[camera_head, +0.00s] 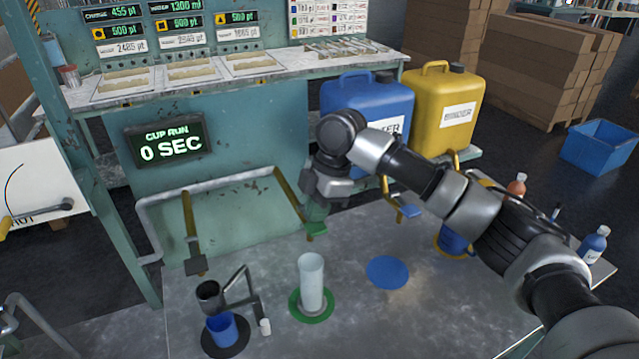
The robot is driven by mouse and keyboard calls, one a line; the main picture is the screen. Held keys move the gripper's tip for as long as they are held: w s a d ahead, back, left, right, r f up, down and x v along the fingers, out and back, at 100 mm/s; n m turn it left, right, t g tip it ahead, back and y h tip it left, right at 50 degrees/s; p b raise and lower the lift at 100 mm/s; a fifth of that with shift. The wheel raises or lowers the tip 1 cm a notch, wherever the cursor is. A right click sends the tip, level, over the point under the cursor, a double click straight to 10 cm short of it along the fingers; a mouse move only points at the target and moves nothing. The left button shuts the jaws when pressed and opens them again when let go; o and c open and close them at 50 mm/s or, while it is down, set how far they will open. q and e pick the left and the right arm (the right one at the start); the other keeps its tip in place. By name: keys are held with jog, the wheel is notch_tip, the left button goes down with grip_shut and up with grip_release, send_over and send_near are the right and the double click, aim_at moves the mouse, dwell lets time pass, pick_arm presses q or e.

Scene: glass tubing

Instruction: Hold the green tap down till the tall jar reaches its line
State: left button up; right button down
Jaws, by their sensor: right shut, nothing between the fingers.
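The tall jar (311,284) is pale and translucent and stands upright on a green ring (297,311) on the table. I cannot make out its line or its fill level. The green tap (316,229) ends in a green paddle on a brass arm, behind and above the jar. My right gripper (322,201) is shut with nothing in it, directly above the green paddle. Its fingertips are partly hidden, and I cannot tell whether they touch the paddle. My left gripper is out of view.
A grey paddle (195,265) hangs at left, above a dark cup (208,293) and a blue cup (222,329). A blue paddle (410,211) and a blue disc (388,272) are right of the jar. The display (166,145) reads 0 SEC.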

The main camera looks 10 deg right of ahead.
aim_at(319, 227)
jog(key=shift+f, duration=0.45)
jog(key=shift+s+f+t, duration=0.1)
jog(key=shift+f+t, duration=0.5)
jog(key=f+t, duration=0.1)
jog(key=s+t+y+b, duration=0.1)
jog(key=shift+d+f+n+t, duration=0.15)
jog(key=shift+f+n+t, duration=0.15)
jog(key=shift+f+t, duration=0.1)
jog(key=shift+w+r, duration=0.1)
jog(key=shift+r, duration=0.1)
jog(key=shift+w+f, duration=0.1)
